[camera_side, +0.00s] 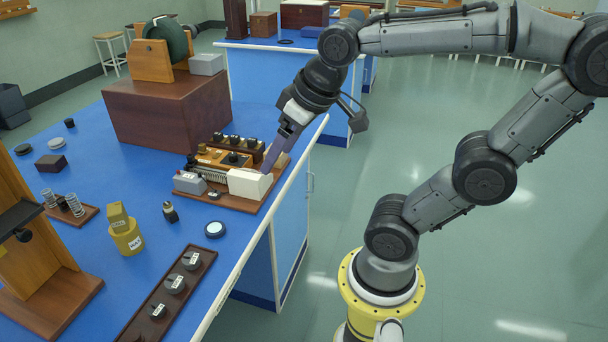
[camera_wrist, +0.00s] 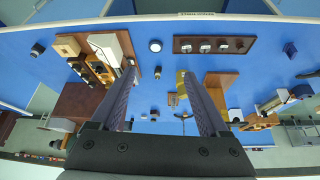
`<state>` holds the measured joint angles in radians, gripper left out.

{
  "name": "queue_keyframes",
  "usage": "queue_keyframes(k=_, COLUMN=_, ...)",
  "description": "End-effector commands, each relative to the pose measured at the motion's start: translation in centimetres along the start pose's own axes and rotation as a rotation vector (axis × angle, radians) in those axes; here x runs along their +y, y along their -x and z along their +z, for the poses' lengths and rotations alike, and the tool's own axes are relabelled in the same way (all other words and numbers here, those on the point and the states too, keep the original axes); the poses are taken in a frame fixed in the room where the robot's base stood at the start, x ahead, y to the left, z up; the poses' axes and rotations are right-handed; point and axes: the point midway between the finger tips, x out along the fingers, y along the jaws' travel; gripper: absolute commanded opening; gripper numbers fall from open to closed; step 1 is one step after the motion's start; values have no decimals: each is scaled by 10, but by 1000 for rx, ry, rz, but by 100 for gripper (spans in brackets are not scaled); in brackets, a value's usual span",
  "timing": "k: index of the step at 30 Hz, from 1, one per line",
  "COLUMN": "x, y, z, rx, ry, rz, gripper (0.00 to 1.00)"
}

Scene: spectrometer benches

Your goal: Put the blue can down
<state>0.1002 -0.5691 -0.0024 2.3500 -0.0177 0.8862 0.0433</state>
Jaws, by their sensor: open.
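I cannot make out a blue can for certain in either view. A small dark blue object (camera_wrist: 290,49) lies at the right in the wrist view, and its shape is unclear. My gripper (camera_side: 267,168) points down at the far right side of the blue bench, by a white block (camera_side: 250,183) on a wooden instrument board. In the wrist view my gripper (camera_wrist: 160,75) has its two purple fingers spread wide, and nothing is held between them. The white block (camera_wrist: 104,46) shows close to the left finger there. Whether a finger touches it is unclear.
A yellow can (camera_side: 126,238) with a yellow block (camera_side: 118,216) on it stands on the bench. A round white-topped disc (camera_side: 214,229) is near the board. Bare blue surface (camera_side: 110,165) lies in the bench's middle.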

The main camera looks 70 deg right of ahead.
Motion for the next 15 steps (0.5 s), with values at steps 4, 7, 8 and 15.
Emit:
queue_keyframes(k=4, x=-14, y=2, z=43, rx=12, ry=87, rz=-44, gripper=79)
queue_keyframes(k=7, x=-17, y=1, z=56, rx=14, ry=114, rz=-57, gripper=79)
queue_keyframes(k=8, x=-17, y=1, z=58, rx=15, ry=118, rz=-59, gripper=79)
queue_keyframes(k=15, x=-18, y=0, z=60, rx=13, ry=123, rz=-61, gripper=79)
